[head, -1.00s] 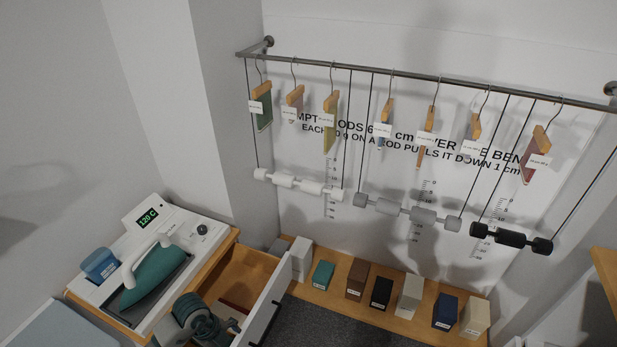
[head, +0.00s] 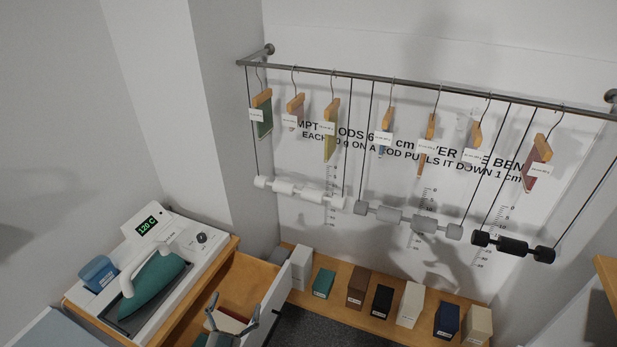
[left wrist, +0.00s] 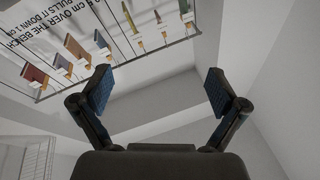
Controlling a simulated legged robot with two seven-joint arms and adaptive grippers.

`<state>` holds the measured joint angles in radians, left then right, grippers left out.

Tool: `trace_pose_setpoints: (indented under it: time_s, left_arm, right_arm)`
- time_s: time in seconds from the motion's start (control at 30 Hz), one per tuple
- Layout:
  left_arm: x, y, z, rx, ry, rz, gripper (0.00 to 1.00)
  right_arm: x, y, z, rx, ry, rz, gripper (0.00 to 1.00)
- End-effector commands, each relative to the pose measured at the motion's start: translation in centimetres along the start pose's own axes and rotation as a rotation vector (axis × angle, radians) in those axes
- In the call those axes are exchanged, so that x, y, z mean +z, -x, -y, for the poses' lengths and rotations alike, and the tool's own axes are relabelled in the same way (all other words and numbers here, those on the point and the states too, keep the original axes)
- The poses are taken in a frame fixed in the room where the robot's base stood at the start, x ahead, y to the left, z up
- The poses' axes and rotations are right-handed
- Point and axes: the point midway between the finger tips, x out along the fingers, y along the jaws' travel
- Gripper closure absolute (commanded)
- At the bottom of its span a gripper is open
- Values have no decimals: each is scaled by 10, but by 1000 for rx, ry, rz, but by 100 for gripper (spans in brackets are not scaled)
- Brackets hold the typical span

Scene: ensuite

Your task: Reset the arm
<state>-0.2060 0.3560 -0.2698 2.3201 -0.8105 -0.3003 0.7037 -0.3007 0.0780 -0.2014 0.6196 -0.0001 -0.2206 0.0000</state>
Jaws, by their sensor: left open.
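My left gripper (head: 233,322) shows at the bottom of the head view, over the open wooden drawer (head: 240,285). Its two fingers are spread apart with nothing between them. In the left wrist view the same gripper (left wrist: 158,92) has its blue-padded fingers wide apart and empty. Beyond them are the upper wall and the rail with hanging pieces, well away from the fingers. Part of the drawer is hidden behind the gripper. My right gripper does not show.
A teal iron (head: 152,285) rests on a white station (head: 125,262) reading 120 C, beside a blue container (head: 98,272). Labelled blocks stand on the wooden bench (head: 335,287). A metal rail (head: 430,82) carries hanging pieces and white, grey and black (head: 512,246) rods. The drawer front juts out.

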Motion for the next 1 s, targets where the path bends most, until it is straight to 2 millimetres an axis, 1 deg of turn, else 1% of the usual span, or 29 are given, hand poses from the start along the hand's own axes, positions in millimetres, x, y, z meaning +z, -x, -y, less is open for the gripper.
trace_pose_setpoints:
  time_s: [0.03,0.07,0.1,0.17,0.2,0.23,0.3,0.4,0.5,0.6,0.67,0.7,0.77,0.8,0.87,0.9,0.97,1.0]
  left_arm:
    - [32,15,12,-79,39,154,3]
    - [52,26,18,-118,59,258,3]
    - [80,46,22,-155,81,402,3]
    - [116,79,19,-177,111,613,3]
    - [135,102,14,-172,126,741,3]
    - [147,118,9,-162,136,829,3]
    - [166,154,-4,-122,157,1000,3]
    - [180,197,-22,-49,181,1187,3]
    - [185,234,-40,33,202,1333,3]
    - [185,267,-56,121,222,1456,3]
    - [182,286,-65,181,235,1524,3]
    - [187,293,-70,206,239,1552,3]
    - [210,292,-76,203,235,1556,3]
    - [223,294,-80,204,234,1561,3]
    - [244,296,-87,206,234,1569,3]
    - [258,299,-92,208,234,1575,3]
    - [281,305,-99,212,234,1583,3]
    - [297,310,-105,214,233,1590,3]
  right_arm:
    - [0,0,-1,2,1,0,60]
    - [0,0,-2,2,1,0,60]
    - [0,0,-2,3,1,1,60]
    - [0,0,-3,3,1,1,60]
    - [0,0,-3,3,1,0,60]
    - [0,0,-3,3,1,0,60]
    - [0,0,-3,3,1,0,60]
    - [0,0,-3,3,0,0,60]
    - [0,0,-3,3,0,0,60]
    - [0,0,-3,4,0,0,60]
    - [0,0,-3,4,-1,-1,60]
    - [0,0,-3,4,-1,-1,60]
    - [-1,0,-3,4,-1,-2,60]
    - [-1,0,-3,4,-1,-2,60]
    - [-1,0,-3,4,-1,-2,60]
    - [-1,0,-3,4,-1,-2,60]
    - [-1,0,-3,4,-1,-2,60]
    - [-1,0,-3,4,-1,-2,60]
